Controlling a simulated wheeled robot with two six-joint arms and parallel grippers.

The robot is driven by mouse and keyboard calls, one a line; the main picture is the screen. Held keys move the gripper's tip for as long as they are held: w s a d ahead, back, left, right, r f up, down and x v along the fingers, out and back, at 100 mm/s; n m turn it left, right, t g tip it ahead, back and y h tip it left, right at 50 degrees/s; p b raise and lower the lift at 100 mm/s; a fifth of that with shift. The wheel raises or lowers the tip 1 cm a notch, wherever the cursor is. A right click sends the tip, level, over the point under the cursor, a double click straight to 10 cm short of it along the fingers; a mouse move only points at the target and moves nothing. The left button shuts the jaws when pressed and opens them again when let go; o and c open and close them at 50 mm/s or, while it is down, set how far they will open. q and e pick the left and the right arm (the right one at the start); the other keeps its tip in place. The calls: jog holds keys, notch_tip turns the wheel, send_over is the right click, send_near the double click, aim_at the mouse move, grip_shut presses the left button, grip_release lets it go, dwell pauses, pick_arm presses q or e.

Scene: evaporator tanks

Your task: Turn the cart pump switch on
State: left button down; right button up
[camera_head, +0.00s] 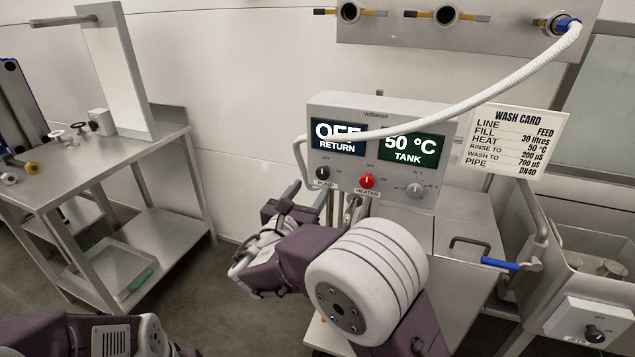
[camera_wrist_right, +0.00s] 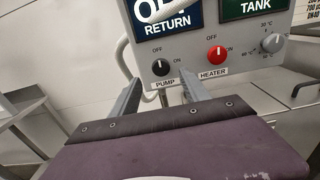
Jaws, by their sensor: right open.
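The pump switch is a black knob (camera_head: 323,173) at the lower left of the grey control box (camera_head: 450,133), with OFF above it and ON to its right. In the right wrist view the pump knob (camera_wrist_right: 160,67) seems to point up towards OFF. My right gripper (camera_head: 303,197) is just below and left of the box. In the wrist view its two fingers (camera_wrist_right: 158,92) are apart, with nothing between them, below the knob and not visibly touching it. Part of my left arm shows at the lower left; its gripper is out of frame.
A red heater knob (camera_head: 367,181) and a grey temperature knob (camera_head: 414,189) sit right of the pump knob. A white hose (camera_head: 480,98) crosses in front of the box's displays. A wash card (camera_head: 515,138) stands to the right. A steel table (camera_head: 165,148) is at left.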

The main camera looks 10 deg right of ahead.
aim_at(323, 175)
jog(key=x, duration=0.7)
grip_shut()
jog(key=shift+f+m+b, duration=0.25)
jog(key=shift+m+b, duration=0.15)
jog(key=shift+b, duration=0.55)
jog(key=m+b, duration=0.4)
jog(key=b, duration=0.1)
jog(key=m+b, duration=0.4)
jog(key=b, duration=0.2)
jog(key=m+b, duration=0.5)
jog(key=shift+s+d+f+b, duration=0.1)
jog(key=shift+d+f+b, duration=0.15)
jog(key=shift+b, duration=0.15)
jog(key=shift+r+m+b, duration=0.15)
jog(key=shift+m+b, duration=1.55)
jog(key=shift+m, duration=0.4)
